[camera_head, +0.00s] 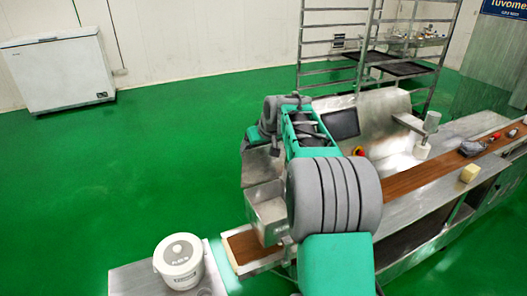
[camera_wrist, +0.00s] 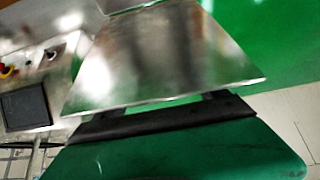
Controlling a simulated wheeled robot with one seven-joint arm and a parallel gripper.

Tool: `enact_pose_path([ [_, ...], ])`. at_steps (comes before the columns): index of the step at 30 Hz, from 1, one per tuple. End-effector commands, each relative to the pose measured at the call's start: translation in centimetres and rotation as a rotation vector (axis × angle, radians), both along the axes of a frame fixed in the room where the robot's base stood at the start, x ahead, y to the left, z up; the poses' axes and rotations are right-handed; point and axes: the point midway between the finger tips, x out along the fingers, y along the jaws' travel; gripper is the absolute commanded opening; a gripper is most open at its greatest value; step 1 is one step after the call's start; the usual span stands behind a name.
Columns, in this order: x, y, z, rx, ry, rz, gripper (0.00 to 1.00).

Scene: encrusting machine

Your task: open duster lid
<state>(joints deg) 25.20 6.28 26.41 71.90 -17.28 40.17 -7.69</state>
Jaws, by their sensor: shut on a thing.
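The duster (camera_head: 268,212) is an open-topped metal box over the front end of the brown conveyor belt, left of my arm in the head view. A flat metal panel above it (camera_head: 262,167) looks like its lid, tilted up from the box. In the wrist view the shiny lid (camera_wrist: 150,60) fills the middle, right in front of my gripper (camera_wrist: 165,112). My gripper is shut on the lid near its edge. The fingertips are mostly hidden by the lid in the wrist view, and my arm partly hides the box in the head view.
A dark screen (camera_head: 340,124) is behind my arm.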

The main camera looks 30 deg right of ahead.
Motion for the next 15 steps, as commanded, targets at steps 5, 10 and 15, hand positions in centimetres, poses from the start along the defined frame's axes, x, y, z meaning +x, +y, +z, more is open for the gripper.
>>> enact_pose_path([
  [5,0.4,0.0,-1.5,0.008,0.017,0.0,0.1],
  [10,0.3,-0.2,-1.9,0.01,0.023,-0.003,0.11],
  [15,0.1,-0.4,-2.2,0.013,0.028,-0.006,0.11],
])
